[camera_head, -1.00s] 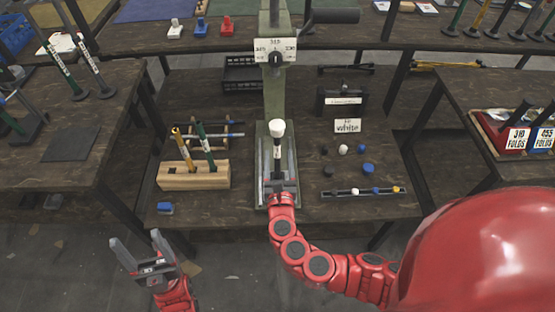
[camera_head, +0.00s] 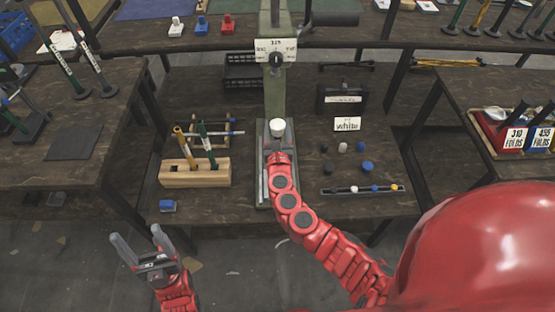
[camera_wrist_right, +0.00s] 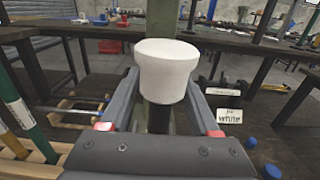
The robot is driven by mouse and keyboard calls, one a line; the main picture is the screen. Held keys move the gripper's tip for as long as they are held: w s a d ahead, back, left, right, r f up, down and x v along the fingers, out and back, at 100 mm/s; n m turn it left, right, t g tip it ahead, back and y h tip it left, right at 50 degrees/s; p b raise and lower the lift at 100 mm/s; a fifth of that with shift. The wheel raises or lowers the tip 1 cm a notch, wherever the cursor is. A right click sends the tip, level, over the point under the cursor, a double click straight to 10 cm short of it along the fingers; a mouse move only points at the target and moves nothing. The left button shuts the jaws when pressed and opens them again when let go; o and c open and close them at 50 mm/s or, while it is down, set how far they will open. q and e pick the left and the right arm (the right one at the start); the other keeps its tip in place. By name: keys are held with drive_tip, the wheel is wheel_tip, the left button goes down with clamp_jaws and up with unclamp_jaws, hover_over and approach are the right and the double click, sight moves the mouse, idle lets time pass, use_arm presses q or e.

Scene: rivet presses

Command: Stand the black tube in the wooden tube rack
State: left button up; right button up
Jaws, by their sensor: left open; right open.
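The black tube (camera_wrist_right: 159,118) with a white cap (camera_wrist_right: 166,65) stands upright at the press (camera_head: 277,95) in the middle of the table. In the head view only its white cap (camera_head: 277,127) shows clearly, as my right arm hides the rest. My right gripper (camera_wrist_right: 157,90) is open, with its fingers on either side of the tube; I cannot tell whether they touch it. The wooden tube rack (camera_head: 195,173) stands left of the press and holds a yellow tube (camera_head: 182,146) and a green tube (camera_head: 206,144). My left gripper (camera_head: 143,244) is open and empty in front of the table.

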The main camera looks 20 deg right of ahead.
clamp_jaws()
idle(1.4)
